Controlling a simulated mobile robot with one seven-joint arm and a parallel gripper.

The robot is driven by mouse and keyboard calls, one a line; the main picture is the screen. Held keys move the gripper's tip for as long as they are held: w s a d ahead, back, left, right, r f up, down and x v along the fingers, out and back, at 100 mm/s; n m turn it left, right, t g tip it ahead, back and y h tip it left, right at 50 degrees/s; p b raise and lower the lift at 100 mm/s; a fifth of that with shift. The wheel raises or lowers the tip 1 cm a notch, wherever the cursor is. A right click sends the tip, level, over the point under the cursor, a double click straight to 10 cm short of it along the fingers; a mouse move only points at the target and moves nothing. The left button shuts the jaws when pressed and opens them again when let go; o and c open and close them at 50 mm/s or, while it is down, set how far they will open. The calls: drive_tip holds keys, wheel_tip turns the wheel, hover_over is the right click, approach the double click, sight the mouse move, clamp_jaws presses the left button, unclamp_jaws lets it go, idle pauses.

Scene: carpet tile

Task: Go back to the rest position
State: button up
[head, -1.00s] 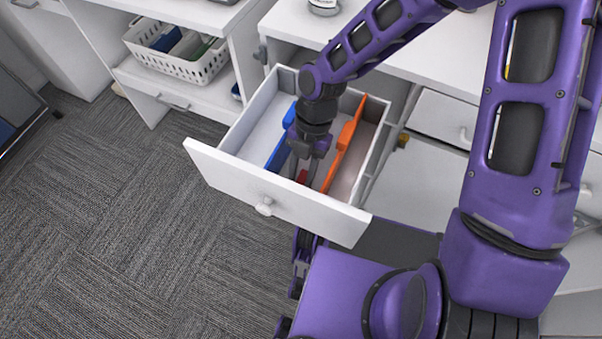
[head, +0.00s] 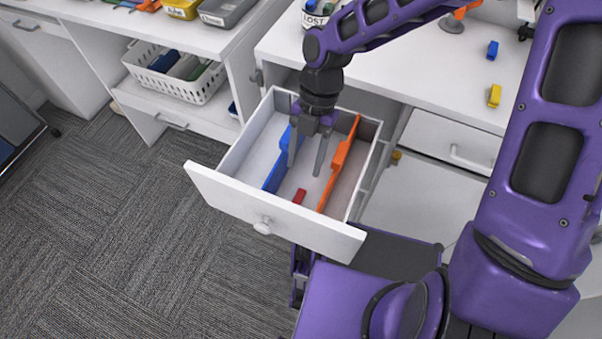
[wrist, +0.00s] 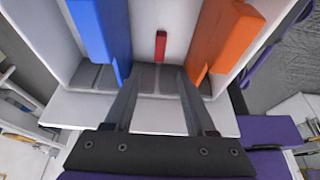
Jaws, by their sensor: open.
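My gripper (head: 308,150) is open and empty above the open white drawer (head: 197,176), its two fingers pointing down. In the wrist view my gripper's fingers (wrist: 158,85) are spread apart with nothing between them. A small red block (head: 299,196) lies on the drawer floor between a blue divider (head: 275,172) on the left and an orange divider (head: 340,160) on the right. The red block (wrist: 161,46) also shows beyond the fingertips in the wrist view, apart from them.
A white counter (head: 430,75) stands behind the drawer, with a blue block (head: 492,50), a yellow block (head: 494,96) and a container marked LOST (head: 316,18) on it. A white basket (head: 205,88) sits on a shelf at left. Carpet (head: 120,240) at left is clear.

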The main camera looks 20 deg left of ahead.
drive_tip(key=shift+v, duration=1.1)
